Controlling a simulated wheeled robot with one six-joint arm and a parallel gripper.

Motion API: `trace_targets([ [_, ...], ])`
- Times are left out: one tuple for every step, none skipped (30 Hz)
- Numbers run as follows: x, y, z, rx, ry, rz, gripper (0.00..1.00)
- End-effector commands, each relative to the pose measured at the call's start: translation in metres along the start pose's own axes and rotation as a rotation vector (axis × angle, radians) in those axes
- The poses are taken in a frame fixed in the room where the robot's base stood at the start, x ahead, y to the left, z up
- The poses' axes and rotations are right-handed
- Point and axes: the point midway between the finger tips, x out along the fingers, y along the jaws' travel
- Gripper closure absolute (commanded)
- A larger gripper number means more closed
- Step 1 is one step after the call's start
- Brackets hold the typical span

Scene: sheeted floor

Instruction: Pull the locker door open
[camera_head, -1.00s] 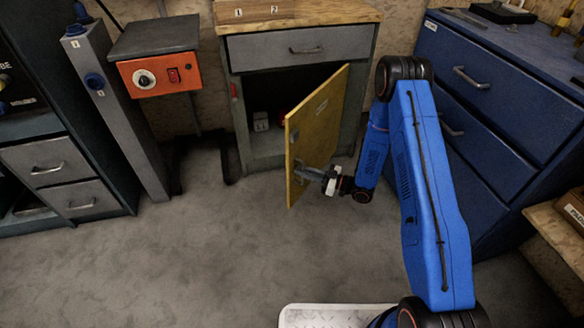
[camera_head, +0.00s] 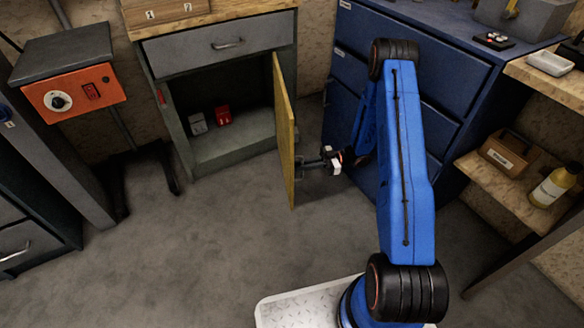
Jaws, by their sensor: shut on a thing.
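The yellow locker door (camera_head: 285,133) stands swung wide out from the grey-green locker (camera_head: 172,125), hinged on the locker's right side. It is seen nearly edge-on, so most of its outer face and its handle are hidden. My gripper (camera_head: 312,164) is at the door's outer face, on its right side and low down. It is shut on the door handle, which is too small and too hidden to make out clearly.
A blue drawer cabinet (camera_head: 420,60) stands close behind and right of my arm. A grey drawer (camera_head: 215,42) sits above the locker opening. An orange control box (camera_head: 75,92) on a stand is at left. A wooden shelf (camera_head: 510,190) is at right. The floor in front is clear.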

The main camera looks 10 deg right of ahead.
Motion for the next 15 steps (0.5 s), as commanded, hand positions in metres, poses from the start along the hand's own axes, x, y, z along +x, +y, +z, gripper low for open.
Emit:
trace_targets([
  [-0.0041, -0.0001, -0.0001, 0.0, 0.001, 0.001, 1.0],
  [-0.0057, 0.0, 0.0, 0.0, 0.001, 0.001, 1.0],
  [-0.0074, 0.0001, 0.0, 0.001, 0.001, 0.001, 1.0],
  [-0.0083, 0.0001, 0.0, 0.001, 0.001, 0.001, 1.0],
  [-0.0091, 0.0001, 0.0, 0.001, 0.001, 0.0, 1.0],
  [-0.0098, 0.0001, 0.0, 0.001, 0.001, 0.0, 1.0],
  [-0.0102, 0.0001, 0.0, 0.001, 0.001, 0.0, 1.0],
  [-0.0105, 0.0, 0.0, 0.001, 0.001, 0.0, 1.0],
  [-0.0106, 0.0, 0.0, 0.001, 0.001, 0.0, 1.0],
  [-0.0106, 0.0001, 0.0, 0.001, 0.001, 0.0, 1.0],
  [-0.0106, 0.0001, 0.0, 0.001, 0.001, 0.0, 1.0],
  [-0.0106, 0.0001, -0.0001, 0.001, 0.001, 0.0, 1.0],
  [-0.0106, 0.0001, -0.0001, 0.001, 0.001, 0.0, 1.0],
  [-0.0105, 0.0001, -0.0001, 0.001, 0.001, 0.0, 1.0],
  [-0.0105, 0.0001, -0.0001, 0.001, 0.001, 0.0, 1.0],
])
